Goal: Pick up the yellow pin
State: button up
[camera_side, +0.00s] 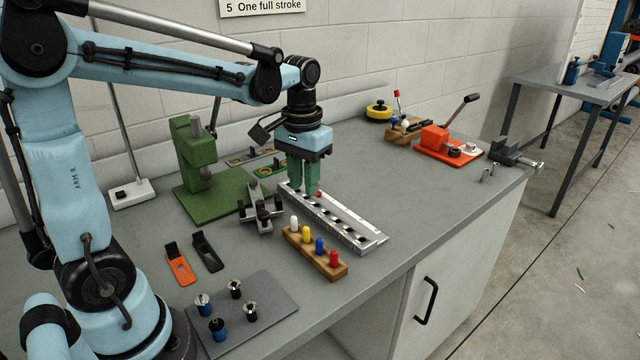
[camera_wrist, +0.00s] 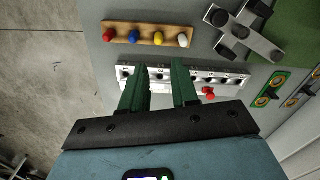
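The yellow pin (camera_side: 306,233) stands upright in a wooden block (camera_side: 326,268), between a white pin (camera_side: 294,223) and a blue pin (camera_side: 320,245); a red pin (camera_side: 334,258) is at the end. In the wrist view the yellow pin (camera_wrist: 158,38) is above and beyond my fingertips, apart from them. My gripper (camera_side: 304,192) points down over the metal rail with holes, behind the block. In the wrist view my gripper (camera_wrist: 162,72) has its green fingers apart, with only the rail showing between them.
The metal rail (camera_side: 366,245) lies behind the block, with a small red piece (camera_wrist: 208,92) beside my fingers. A steel clamp-like fixture (camera_side: 262,208) and a green press (camera_side: 195,160) stand to the left. Bare bench lies in front of the block.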

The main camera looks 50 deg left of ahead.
aim_at(306, 227)
jog(key=shift+d+f, duration=0.1)
jog(key=shift+f, duration=5.85)
grip_shut()
